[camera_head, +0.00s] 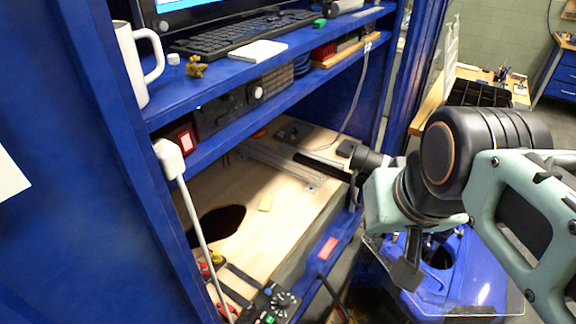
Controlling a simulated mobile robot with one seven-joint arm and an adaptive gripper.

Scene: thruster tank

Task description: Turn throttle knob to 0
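A small black control box (272,303) lies at the bottom of the picture, by the front edge of the lower wooden shelf. It has a round dial knob (281,299) with pale marks around it and a green button. Another round knob (257,92) sits on the front of a dark device on the middle shelf. I cannot read which one is the throttle or where either points. My arm reaches in from the right, with its dark end part (404,270) low at centre right, apart from both knobs. I cannot make out my gripper's fingers clearly.
Blue cabinet posts and shelf edges (245,142) frame the space. A white cable (190,215) hangs in front at the left. A white mug (138,62) stands on the upper shelf. The lower wooden board (295,205) has a dark hole and some bare room. A blue container (465,265) stands behind my arm.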

